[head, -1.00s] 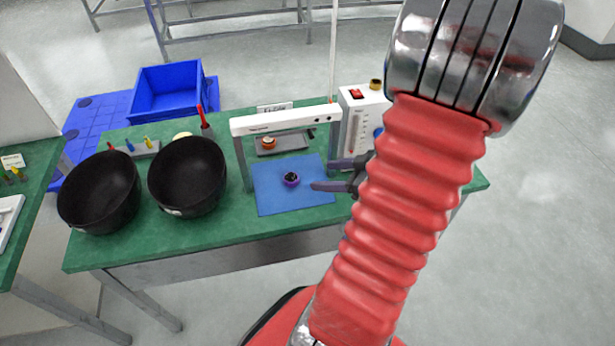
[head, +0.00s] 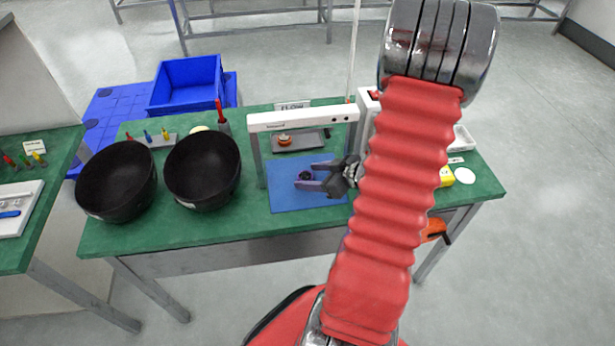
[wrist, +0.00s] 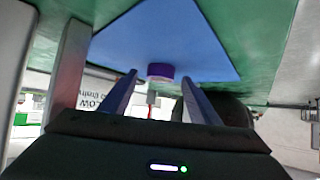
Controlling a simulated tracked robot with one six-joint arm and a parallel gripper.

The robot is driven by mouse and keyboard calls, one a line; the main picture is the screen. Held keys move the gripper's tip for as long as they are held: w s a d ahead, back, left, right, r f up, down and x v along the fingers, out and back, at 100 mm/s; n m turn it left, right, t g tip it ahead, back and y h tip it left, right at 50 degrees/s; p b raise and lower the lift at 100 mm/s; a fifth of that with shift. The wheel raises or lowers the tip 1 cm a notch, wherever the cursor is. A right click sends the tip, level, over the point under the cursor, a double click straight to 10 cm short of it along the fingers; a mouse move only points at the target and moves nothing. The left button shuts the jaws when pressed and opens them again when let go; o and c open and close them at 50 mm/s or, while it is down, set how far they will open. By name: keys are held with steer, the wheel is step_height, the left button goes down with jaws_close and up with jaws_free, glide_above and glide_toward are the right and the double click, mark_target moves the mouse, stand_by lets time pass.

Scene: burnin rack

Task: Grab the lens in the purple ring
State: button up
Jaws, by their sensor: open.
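The lens in the purple ring (head: 306,176) is a small dark disc with a purple rim, on the blue mat (head: 290,202) on the green bench. In the wrist view the purple ring (wrist: 160,71) shows edge-on against the blue mat, between and just beyond my fingertips. My gripper (head: 306,175) is open, with one finger on each side of the lens in the head view. It also shows in the wrist view (wrist: 158,78), with a gap between each finger and the ring. I cannot tell whether either finger touches it.
A white gantry frame (head: 300,120) stands over the back of the mat, its left post (head: 259,160) close by. Two black bowls (head: 203,172) (head: 116,183) stand left. A grey tray (head: 300,140) with an orange-ringed piece (head: 285,140) lies behind. A blue crate (head: 187,84) is behind the bench.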

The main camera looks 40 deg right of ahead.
steer(key=shift+w+a+f, duration=0.1)
steer(key=shift+w+f, duration=0.2)
steer(key=shift+w, duration=0.15)
steer(key=shift+c, duration=0.5)
steer(key=c, duration=1)
steer(key=shift+s+a, duration=0.1)
steer(key=shift+a, duration=0.05)
steer(key=shift+c, duration=0.2)
